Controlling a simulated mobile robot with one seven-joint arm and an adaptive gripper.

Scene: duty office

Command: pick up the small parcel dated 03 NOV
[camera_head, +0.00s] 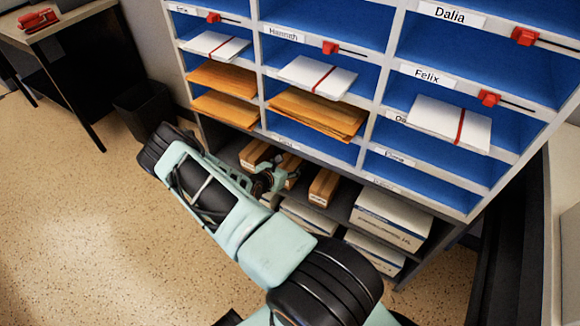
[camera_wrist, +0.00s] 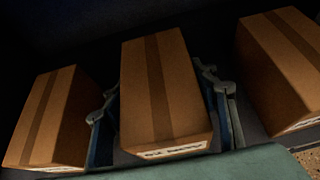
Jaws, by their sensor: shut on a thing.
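Several small brown parcels sit in a row on the dark lower shelf. In the wrist view, the middle parcel (camera_wrist: 163,75) stands between my two fingers, and my gripper (camera_wrist: 162,112) is shut on its sides. One brown parcel is to its left (camera_wrist: 42,115) and one to its right (camera_wrist: 281,68). The held parcel carries a white label on its near face, but the date is too blurred and dark to read. In the head view, my gripper (camera_head: 275,178) is at the shelf among the parcels and partly hides the middle one (camera_head: 291,160). The right parcel (camera_head: 324,188) stands clear.
Blue pigeonholes with white envelopes (camera_head: 318,75) and orange envelopes (camera_head: 316,113) rise above the shelf. White boxes (camera_head: 391,218) lie below and right of the parcels. A black bin (camera_head: 146,105) and a desk (camera_head: 60,18) stand at left. The floor at left is open.

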